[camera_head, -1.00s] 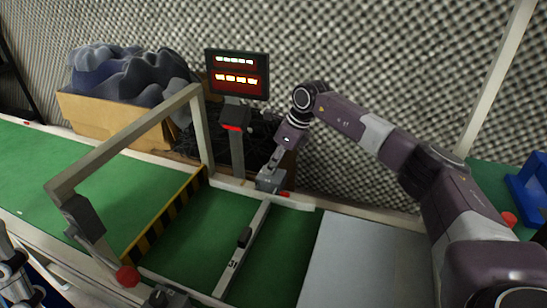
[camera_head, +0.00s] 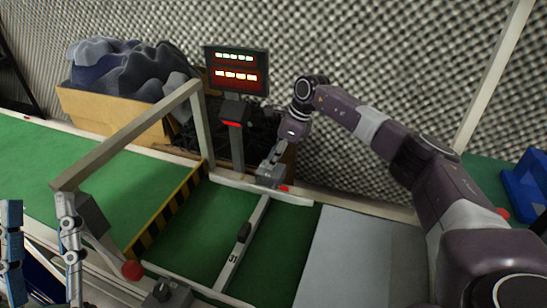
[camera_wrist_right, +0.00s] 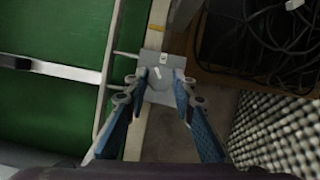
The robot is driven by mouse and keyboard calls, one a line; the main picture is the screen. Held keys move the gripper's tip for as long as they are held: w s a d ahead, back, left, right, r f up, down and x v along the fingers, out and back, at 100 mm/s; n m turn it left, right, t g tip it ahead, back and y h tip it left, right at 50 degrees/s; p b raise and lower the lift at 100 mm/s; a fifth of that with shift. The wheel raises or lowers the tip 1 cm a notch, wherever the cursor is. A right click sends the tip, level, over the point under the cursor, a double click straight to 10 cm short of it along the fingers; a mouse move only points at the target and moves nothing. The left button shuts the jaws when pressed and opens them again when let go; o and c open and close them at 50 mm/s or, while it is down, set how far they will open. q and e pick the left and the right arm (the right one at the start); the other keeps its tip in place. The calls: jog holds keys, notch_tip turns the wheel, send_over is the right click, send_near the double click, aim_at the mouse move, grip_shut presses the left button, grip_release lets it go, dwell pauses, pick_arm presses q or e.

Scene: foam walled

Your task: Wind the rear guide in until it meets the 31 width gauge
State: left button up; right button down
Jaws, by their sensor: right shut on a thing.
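The 31 width gauge (camera_head: 232,260) is a pale bar with a black grip, lying across the green belt. The rear guide (camera_wrist_right: 105,88) is a thin pale rail along the belt's far side, held by two rods. The gauge's far end (camera_wrist_right: 92,76) lies at or very near this rail; I cannot tell whether they touch. My right gripper (camera_head: 272,168) is at the grey block (camera_wrist_right: 163,90) behind the rear guide, shut on its small grey knob, which the fingers partly hide. My left gripper (camera_head: 40,212) stands open and empty at the lower left.
A post with a lit display (camera_head: 237,72) stands behind the belt. A pale arch (camera_head: 130,135) spans the belt, with a red knob (camera_head: 132,270) near its front foot. A grey plate (camera_head: 350,260) lies right.

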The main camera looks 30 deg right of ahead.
jog(key=c, duration=1.6)
grip_release()
jog(key=shift+r, duration=0.1)
jog(key=v, duration=0.7)
jog(key=shift+r, duration=0.15)
